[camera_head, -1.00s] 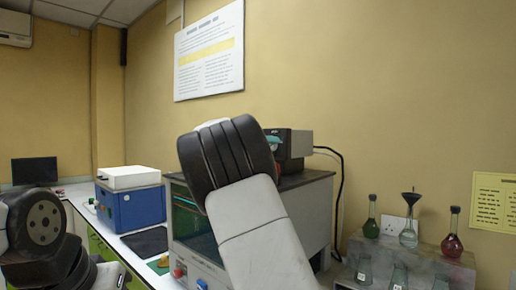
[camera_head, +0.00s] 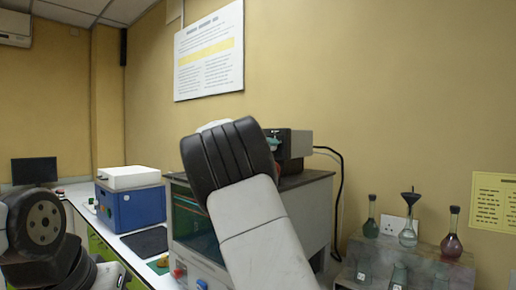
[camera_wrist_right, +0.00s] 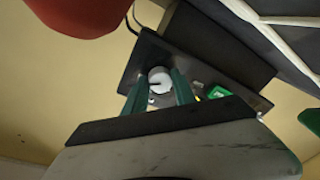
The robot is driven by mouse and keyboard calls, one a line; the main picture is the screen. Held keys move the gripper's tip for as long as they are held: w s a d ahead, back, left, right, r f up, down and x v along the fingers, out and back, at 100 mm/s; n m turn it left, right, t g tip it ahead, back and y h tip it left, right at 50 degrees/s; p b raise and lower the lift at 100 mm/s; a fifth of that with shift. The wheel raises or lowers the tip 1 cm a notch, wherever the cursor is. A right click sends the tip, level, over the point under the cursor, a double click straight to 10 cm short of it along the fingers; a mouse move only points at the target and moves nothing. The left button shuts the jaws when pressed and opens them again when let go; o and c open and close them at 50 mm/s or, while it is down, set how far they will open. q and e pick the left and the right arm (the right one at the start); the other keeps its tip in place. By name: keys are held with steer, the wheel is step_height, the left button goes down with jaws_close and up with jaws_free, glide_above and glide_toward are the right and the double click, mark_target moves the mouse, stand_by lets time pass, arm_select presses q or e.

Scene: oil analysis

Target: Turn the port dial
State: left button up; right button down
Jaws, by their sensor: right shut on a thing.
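The port dial (camera_wrist_right: 160,80) is a round, pale grey knob with a dark mark, on a dark panel (camera_wrist_right: 150,54) in the right wrist view. My right gripper (camera_wrist_right: 158,79) has its two teal fingers on either side of the dial, shut on it. In the head view, my right arm covers most of the gripper; a teal bit of it (camera_head: 272,137) shows at the front of a grey instrument (camera_head: 294,144). The dial itself is hidden there. My left arm shows at the left edge, but its gripper is out of view.
The instrument stands on a grey cabinet (camera_head: 312,195) with a dark top. A blue box with a white lid (camera_head: 130,200) stands on the bench to the left. Flasks (camera_head: 408,234) stand on a rack (camera_head: 435,262) at the right. A black cable (camera_head: 341,195) hangs beside the cabinet.

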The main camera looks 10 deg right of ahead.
steer(key=n+g, duration=0.1)
steer(key=n, duration=1)
steer(key=n+g, duration=0.1)
steer(key=n, duration=0.9)
steer(key=shift+w+a+n+h, duration=0.15)
steer(key=shift+n+h, duration=0.25)
stand_by(0.3)
steer(key=c, duration=1)
jaws_free()
steer(key=shift+r, duration=0.1)
